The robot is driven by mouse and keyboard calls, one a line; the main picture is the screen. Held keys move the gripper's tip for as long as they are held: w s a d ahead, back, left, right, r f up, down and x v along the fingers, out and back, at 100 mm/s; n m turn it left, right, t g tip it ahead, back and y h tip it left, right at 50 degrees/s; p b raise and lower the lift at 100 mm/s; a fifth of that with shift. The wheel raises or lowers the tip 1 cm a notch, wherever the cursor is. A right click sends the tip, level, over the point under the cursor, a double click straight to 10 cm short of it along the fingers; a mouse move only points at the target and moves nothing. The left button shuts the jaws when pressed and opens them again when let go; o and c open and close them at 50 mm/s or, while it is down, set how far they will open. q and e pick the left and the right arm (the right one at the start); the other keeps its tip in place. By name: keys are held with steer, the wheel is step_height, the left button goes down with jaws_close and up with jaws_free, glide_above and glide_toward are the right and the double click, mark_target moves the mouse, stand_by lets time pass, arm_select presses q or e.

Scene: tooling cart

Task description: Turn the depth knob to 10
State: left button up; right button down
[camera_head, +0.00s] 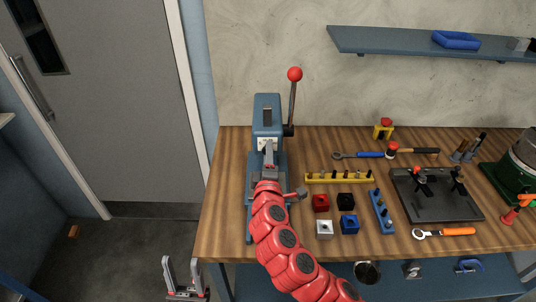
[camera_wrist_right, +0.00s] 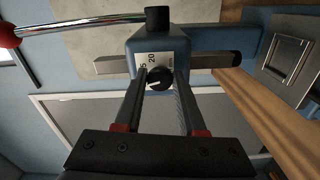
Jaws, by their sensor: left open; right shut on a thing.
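The blue press (camera_head: 267,118) stands at the left of the workbench, with a red-balled lever (camera_head: 294,74) at its upper right. The knob's white pointer line points left in that picture; the exact reading cannot be told. My right gripper (camera_wrist_right: 159,75) is shut on the knob, one finger on each side. In the head view my red right arm hides the knob. My left gripper (camera_head: 183,278) is open and empty, low before the bench's left end.
Red, black, white and blue blocks (camera_head: 349,224) stand right of my right arm, near a yellow pin rack (camera_head: 339,178) and a blue rack (camera_head: 381,211). A dark fixture plate (camera_head: 437,207) and an orange-handled wrench (camera_head: 445,232) lie farther right.

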steer(key=shift+f+n, duration=0.1)
steer(key=shift+n, duration=0.5)
steer(key=c, duration=0.5)
jaws_free()
steer(key=s+p, duration=0.2)
steer(key=s, duration=1.5)
steer(key=shift+s+p, duration=0.2)
steer(key=shift+p, duration=0.2)
